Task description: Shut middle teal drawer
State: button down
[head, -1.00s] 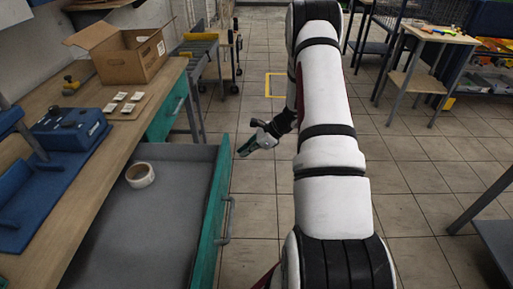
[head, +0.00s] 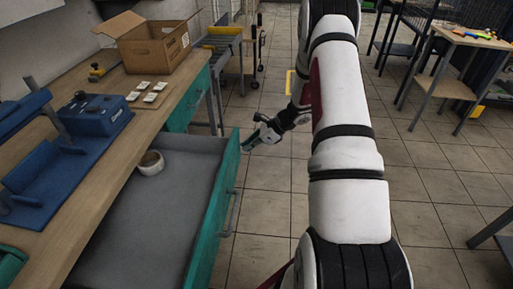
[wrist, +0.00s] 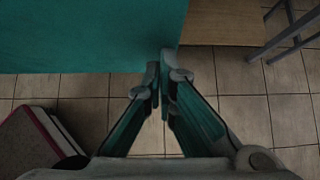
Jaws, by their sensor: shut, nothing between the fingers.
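The teal drawer (head: 213,226) stands pulled out from under the bench, with its grey inside showing. Its front has a grey handle (head: 231,213) on the outer face. A roll of tape (head: 151,163) lies inside, by the bench edge. My gripper (head: 250,142) is shut and empty, just outside the far end of the drawer front. In the wrist view the shut fingertips (wrist: 161,80) are close to the lower edge of a teal panel (wrist: 80,36). Whether they touch it I cannot tell.
The wooden bench (head: 85,193) on the left holds a blue device (head: 97,116), white cards (head: 153,92) and a cardboard box (head: 150,47). Another teal drawer front (head: 185,100) is beyond, flush with the bench.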

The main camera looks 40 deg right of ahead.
aim_at(175, 138)
jog(key=w+a+b, duration=0.7)
jog(key=w+a, duration=1.2)
jog(key=shift+w+a, duration=0.6)
jog(key=shift+a+r, duration=0.1)
